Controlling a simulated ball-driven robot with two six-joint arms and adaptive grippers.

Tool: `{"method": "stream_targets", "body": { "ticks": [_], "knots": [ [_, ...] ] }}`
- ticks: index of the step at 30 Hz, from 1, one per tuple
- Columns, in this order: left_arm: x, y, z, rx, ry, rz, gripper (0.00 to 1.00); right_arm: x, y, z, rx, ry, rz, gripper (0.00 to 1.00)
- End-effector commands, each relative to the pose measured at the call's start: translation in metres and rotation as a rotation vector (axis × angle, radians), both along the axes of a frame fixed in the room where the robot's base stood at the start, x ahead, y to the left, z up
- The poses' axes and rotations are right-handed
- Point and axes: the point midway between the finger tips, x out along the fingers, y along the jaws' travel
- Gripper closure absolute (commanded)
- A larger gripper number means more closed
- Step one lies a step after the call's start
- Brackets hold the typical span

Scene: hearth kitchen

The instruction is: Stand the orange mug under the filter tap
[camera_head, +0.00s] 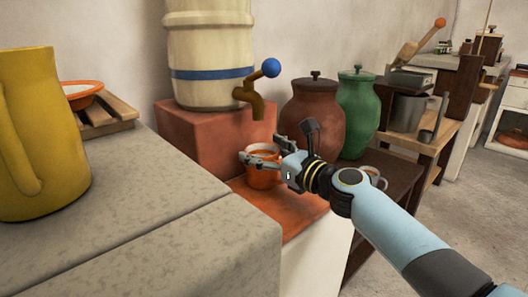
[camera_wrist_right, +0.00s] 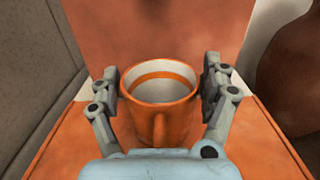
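The orange mug (camera_head: 262,178) is upright over the terracotta ledge (camera_head: 292,210), below the spout of the brass filter tap (camera_head: 256,102); I cannot tell whether its base touches the ledge. My right gripper (camera_head: 262,156) has its fingers on either side of the mug and looks shut on it. In the right wrist view, the mug (camera_wrist_right: 160,118) fills the space between the fingers, pale and empty-looking inside, handle towards my palm. The tap has a blue knob and comes out of the cream filter (camera_head: 210,55) with a blue band. My left gripper is not in view.
The filter stands on a terracotta block (camera_head: 205,140) behind the mug. A brown jar (camera_head: 313,112) and green jar (camera_head: 358,110) stand to the right. A whitish mug (camera_head: 375,174) is partly behind my arm. A yellow jug (camera_head: 40,130) stands on the grey counter (camera_head: 150,230).

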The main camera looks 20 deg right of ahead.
Motion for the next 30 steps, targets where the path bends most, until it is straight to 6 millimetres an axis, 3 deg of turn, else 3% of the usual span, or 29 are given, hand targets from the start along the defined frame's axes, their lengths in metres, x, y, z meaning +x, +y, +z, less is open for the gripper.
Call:
{"method": "stream_targets", "body": {
  "ticks": [3, 14, 17, 24, 30],
  "knots": [
    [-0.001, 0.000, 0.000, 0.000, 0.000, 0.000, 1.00, 0.000, 0.000, 0.000, 0.000, 0.000, 0.000, 0.03],
    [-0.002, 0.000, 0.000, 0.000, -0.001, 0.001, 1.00, 0.000, 0.000, 0.003, 0.000, -0.001, 0.000, 0.03],
    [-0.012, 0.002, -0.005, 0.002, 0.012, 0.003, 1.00, -0.014, -0.005, 0.002, -0.004, 0.002, 0.000, 0.03],
    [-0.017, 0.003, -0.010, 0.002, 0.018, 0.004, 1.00, -0.068, -0.023, -0.001, -0.005, 0.003, 0.002, 0.03],
    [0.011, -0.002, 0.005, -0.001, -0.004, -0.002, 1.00, -0.101, -0.035, -0.001, -0.003, 0.002, 0.001, 0.03]
  ]
}}
